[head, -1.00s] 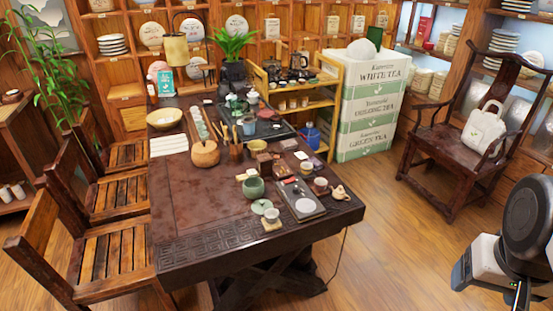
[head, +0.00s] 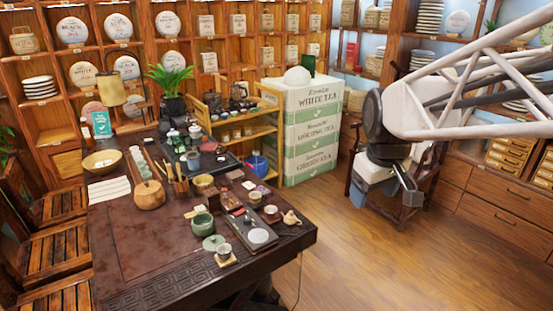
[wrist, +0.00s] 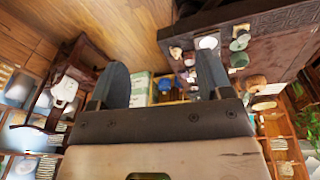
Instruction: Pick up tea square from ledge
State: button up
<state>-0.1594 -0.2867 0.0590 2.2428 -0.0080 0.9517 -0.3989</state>
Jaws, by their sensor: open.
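Several pale square tea packets stand in the wooden wall cubbies in the head view, among them one at the upper middle (head: 207,28) and one to its right (head: 238,24). I cannot tell which of them is the tea square of the task. My gripper (wrist: 163,75) is open, with its two dark fingers wide apart and nothing held between them. In the head view my gripper hangs at the right, in front of the dark wooden chair, far from the wall packets. The wrist view looks across the room from above, with no square packet clear between the fingers.
A long dark tea table (head: 140,235) with a teapot, cups and trays fills the left. Stacked white and green tea boxes (head: 312,130) stand behind it, beside a small yellow wooden shelf (head: 262,125). The wooden floor (head: 365,265) at the lower right is open.

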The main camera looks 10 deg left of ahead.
jog(key=w+a+f+n, duration=0.2)
jog(key=w+a+n, duration=0.4)
jog(key=w+a, duration=0.85)
jog(key=n+g, duration=0.2)
jog(key=n, duration=1.2)
send_over(200, 208)
jog(key=f, duration=2.8)
jog(key=shift+w+f, duration=0.2)
jog(key=shift+f, duration=0.2)
jog(key=shift+a+f+n, duration=0.25)
jog(key=shift+n, duration=0.05)
jog(key=shift+f, duration=0.1)
jog(key=shift+f, duration=1.2)
jog(key=shift+f, duration=0.1)
jog(key=shift+s+d+f, duration=0.1)
jog(key=shift+f, duration=1.15)
jog(key=shift+s+d+f, duration=0.1)
jog(key=shift+f, duration=1.15)
